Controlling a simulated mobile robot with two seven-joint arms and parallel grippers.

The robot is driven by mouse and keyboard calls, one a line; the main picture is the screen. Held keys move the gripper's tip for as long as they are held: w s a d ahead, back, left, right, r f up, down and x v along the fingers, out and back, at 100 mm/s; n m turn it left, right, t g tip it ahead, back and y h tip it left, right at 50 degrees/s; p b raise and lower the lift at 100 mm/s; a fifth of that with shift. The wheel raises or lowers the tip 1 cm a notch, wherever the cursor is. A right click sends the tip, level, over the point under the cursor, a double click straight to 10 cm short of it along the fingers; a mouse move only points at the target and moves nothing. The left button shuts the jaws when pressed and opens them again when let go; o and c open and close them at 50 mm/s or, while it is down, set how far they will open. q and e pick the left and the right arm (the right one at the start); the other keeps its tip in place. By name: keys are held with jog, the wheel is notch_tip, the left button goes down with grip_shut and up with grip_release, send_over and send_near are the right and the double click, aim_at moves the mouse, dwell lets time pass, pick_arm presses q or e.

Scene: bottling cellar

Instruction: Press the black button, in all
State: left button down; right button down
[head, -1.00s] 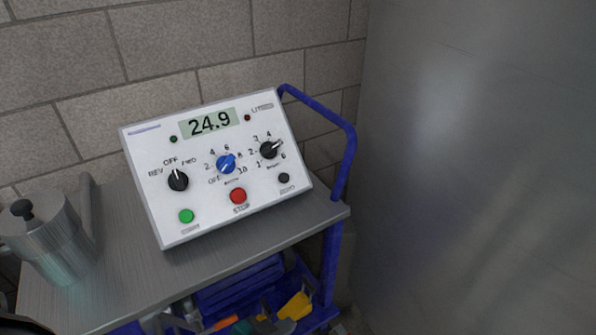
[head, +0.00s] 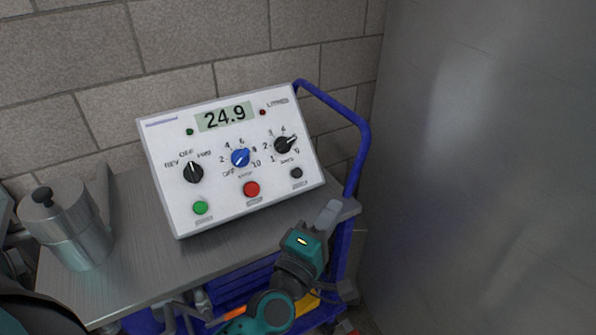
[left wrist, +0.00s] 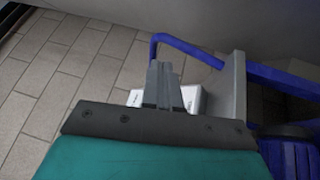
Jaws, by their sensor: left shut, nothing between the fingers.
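The white control panel (head: 225,205) stands tilted on the cart top, its display reading 24.9. The small black button (head: 296,173) is at its lower right, uncovered, below the right black knob (head: 284,145). The red button (head: 251,189) and green button (head: 200,208) lie to its left. My left gripper (head: 330,211) is shut and empty, just below and right of the panel's lower right corner, apart from the button in the picture. In the left wrist view its closed fingers (left wrist: 163,85) hide part of the white panel (left wrist: 193,98). My right gripper is out of view.
The grey cart top (head: 130,285) carries a metal pot (head: 78,228) at the left. The blue cart handle (head: 362,150) rises right of the panel. A blue crate (head: 235,288) is below. A brick wall (head: 180,45) stands behind and a grey surface (head: 490,170) at the right.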

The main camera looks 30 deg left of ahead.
aim_at(297, 173)
pick_arm(q)
jog(key=w+a+r+n+g+y, duration=0.2)
jog(key=w+n+y, duration=0.1)
jog(key=n, duration=0.9)
jog(key=w+a+r+n+g+y, duration=0.1)
jog(key=w+a+n+g+y, duration=0.2)
jog(key=n, duration=1)
jog(key=shift+w+a+r+n+y+p, duration=0.2)
jog(key=shift+r+n+y+p, duration=0.15)
jog(key=shift+y, duration=0.65)
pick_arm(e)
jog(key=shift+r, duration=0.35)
